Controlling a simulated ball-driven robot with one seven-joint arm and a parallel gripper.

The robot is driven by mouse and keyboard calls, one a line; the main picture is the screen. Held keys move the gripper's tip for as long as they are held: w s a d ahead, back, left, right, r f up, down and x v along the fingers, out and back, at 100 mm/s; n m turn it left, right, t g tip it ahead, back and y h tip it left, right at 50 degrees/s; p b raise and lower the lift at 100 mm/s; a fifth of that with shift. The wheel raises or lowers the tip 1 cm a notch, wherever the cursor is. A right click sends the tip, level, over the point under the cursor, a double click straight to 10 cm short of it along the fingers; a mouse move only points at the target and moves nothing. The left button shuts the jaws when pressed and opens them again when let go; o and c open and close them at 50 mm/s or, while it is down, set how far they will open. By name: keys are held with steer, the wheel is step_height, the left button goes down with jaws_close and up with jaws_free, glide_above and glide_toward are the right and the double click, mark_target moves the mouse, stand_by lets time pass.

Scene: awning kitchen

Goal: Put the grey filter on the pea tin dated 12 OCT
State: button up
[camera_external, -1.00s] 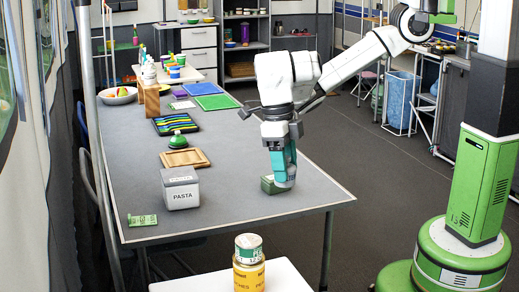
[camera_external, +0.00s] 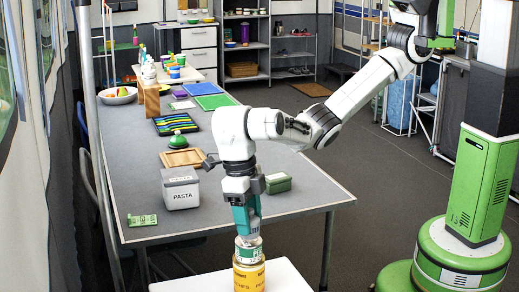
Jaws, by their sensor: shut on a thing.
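A green-and-white tin (camera_external: 249,255) stands on a yellow tin (camera_external: 249,277) on the white stand in front. Its label is only partly readable, and I cannot read a date on it. My gripper (camera_external: 247,234) points straight down over this stack, with its teal fingers right at the top of the upper tin. A small grey piece (camera_external: 248,241), which looks like the grey filter, shows at the fingertips, mostly covered by them. The fingers are shut on it. It is at the tin's top; I cannot tell whether it touches.
A white stand (camera_external: 285,279) holds the tins. The grey table (camera_external: 230,204) behind carries a PASTA box (camera_external: 180,188), a green box (camera_external: 278,183), a wooden tray (camera_external: 184,158), and a green packet (camera_external: 142,220). The table's right front is clear.

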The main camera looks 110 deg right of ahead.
steer(key=shift+f, duration=0.55)
steer(key=shift+f, duration=0.1)
steer(key=o, duration=1.1)
steer(key=shift+f, duration=0.1)
steer(key=r+p, duration=0.1)
steer(key=r, duration=0.3)
steer(key=w+d+r+p, duration=0.1)
steer(key=r, duration=0.3)
steer(key=r+p, duration=0.1)
steer(key=r, duration=0.3)
steer(key=shift+w+d+r, duration=0.15)
